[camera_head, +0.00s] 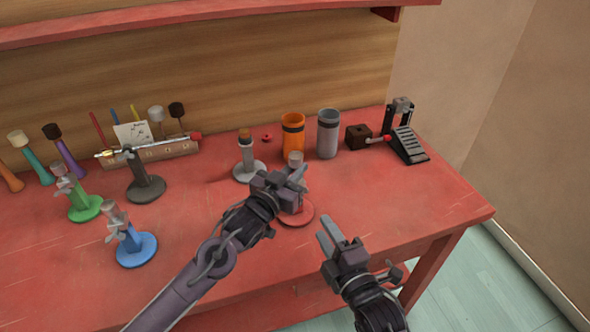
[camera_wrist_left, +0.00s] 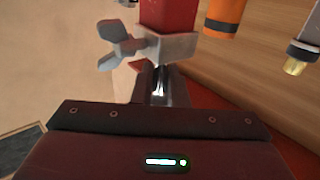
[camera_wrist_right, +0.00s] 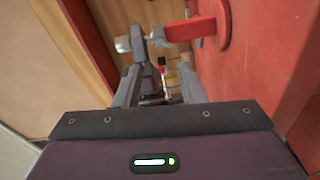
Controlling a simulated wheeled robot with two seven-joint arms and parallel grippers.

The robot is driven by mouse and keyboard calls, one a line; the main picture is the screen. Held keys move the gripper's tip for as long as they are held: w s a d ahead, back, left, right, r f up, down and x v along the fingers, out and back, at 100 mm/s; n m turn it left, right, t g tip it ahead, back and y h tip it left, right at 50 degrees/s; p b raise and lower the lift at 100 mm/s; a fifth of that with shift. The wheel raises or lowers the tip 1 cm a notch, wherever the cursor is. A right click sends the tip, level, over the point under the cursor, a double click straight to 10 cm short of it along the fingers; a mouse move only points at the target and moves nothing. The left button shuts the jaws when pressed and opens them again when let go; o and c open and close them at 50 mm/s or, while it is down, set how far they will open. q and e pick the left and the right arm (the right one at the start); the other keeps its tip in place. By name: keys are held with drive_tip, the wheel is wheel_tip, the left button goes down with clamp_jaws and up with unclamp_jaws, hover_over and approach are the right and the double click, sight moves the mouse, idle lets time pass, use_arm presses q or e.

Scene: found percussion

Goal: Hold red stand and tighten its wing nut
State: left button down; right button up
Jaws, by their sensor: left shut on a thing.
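The red stand's round base (camera_head: 297,214) sits on the table, with my left gripper (camera_head: 296,178) shut on its upper part and hiding most of its post. In the left wrist view its red post (camera_wrist_left: 168,14) rises from a grey collar (camera_wrist_left: 178,47), with a grey wing nut (camera_wrist_left: 121,46) sticking out to the left. My right gripper (camera_head: 330,238) is open and empty, low and to the right of the stand and apart from it. In the right wrist view the red base (camera_wrist_right: 223,22) and post (camera_wrist_right: 184,29) lie beyond the open fingers (camera_wrist_right: 157,88).
A blue stand (camera_head: 136,250), green stand (camera_head: 84,208) and dark grey stand (camera_head: 146,188) stand at left. Behind are a light grey stand (camera_head: 248,170), orange cup (camera_head: 292,135), grey cup (camera_head: 328,135) and pedal (camera_head: 408,146). The table's right side (camera_head: 410,205) is clear.

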idle(0.3)
drive_tip(key=o, duration=0.5)
drive_tip(key=shift+s, duration=0.1)
drive_tip(key=m, duration=0.1)
drive_tip(key=s+m, duration=0.1)
drive_tip(key=m, duration=0.1)
drive_tip(key=shift+d, duration=0.35)
drive_tip(key=x, duration=1.1)
drive_tip(key=shift+w+a, duration=0.2)
drive_tip(key=shift+w, duration=0.15)
drive_tip(key=c, duration=1)
